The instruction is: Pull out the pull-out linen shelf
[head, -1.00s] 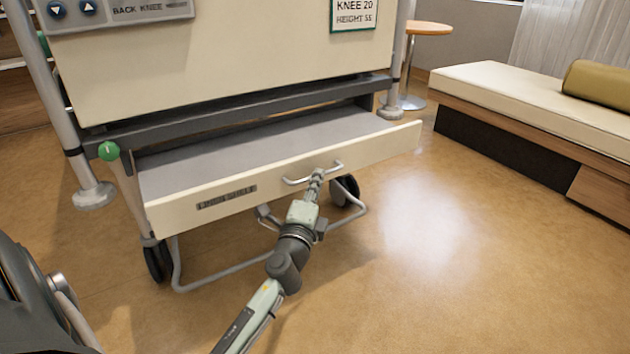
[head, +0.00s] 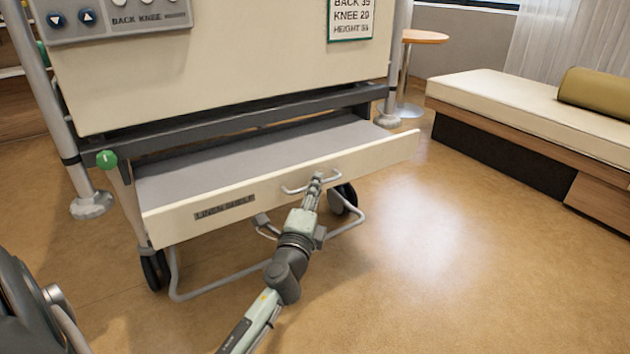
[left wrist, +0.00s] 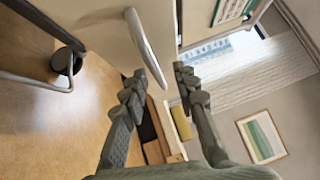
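The linen shelf (head: 370,152) is a cream-fronted, grey-bottomed tray under the bed end, labelled "LINEN SHELF". It stands partly out, with its grey inside (head: 250,148) showing. A metal bar handle (head: 293,190) sits on its front, right of the label; it also shows close up in the left wrist view (left wrist: 147,45). My left gripper (head: 317,180) is at the handle. In the left wrist view its two fingers (left wrist: 160,75) are spread apart, with the handle's lower end seen between the tips. I cannot tell whether they touch it. My right gripper is not in view.
The bed's end panel (head: 220,65) and grey frame are above the shelf. A green knob (head: 106,159), wheels and a bent metal tube (head: 220,279) are around it. A padded bench (head: 510,100) and small round table (head: 424,37) stand at right. Floor before the shelf's right is clear.

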